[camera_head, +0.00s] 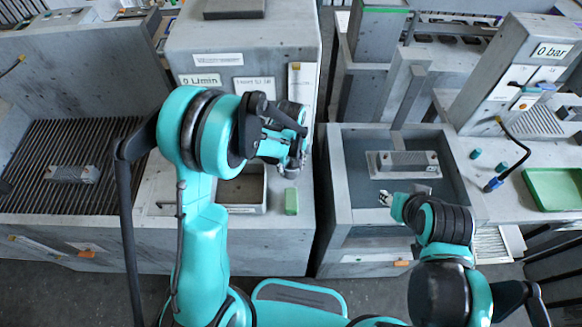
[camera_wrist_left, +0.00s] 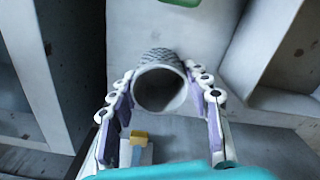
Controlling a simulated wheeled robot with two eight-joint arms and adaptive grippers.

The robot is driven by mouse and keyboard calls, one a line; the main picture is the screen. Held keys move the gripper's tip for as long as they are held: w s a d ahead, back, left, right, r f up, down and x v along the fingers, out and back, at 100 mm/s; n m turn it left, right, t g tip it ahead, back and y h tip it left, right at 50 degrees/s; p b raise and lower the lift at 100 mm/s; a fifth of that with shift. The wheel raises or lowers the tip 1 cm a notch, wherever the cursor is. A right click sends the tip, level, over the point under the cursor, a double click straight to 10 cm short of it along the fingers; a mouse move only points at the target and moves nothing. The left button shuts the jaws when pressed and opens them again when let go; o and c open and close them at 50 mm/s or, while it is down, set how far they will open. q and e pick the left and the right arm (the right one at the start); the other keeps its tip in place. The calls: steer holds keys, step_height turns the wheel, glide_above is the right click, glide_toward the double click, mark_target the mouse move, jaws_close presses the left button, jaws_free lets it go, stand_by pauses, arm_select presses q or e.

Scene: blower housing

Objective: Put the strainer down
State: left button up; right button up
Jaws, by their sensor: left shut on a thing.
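The strainer (camera_wrist_left: 158,88) is a short grey tube with a pale ring end and a knurled or mesh side in the left wrist view. It sits between the fingers of my left gripper (camera_wrist_left: 162,100), which is shut on it. In the head view my left gripper (camera_head: 287,148) is above the middle bench, near an open grey tray (camera_head: 240,208); the arm and fingers largely hide the strainer there. My right gripper (camera_head: 387,199) is small and partly hidden by its arm at the front of the right basin; its opening is unclear.
A slotted grate (camera_head: 60,140) with a grey block (camera_head: 73,173) lies left. A green block (camera_head: 291,201) lies right of the tray. The right basin (camera_head: 350,185) holds a grey part on a plate (camera_head: 403,163). A green tray (camera_head: 553,188) lies far right.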

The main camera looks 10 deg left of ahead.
arm_select(q)
steer(key=shift+f, duration=0.1)
steer(key=shift+f, duration=0.15)
steer(key=o, duration=1.2)
steer(key=shift+o, duration=0.2)
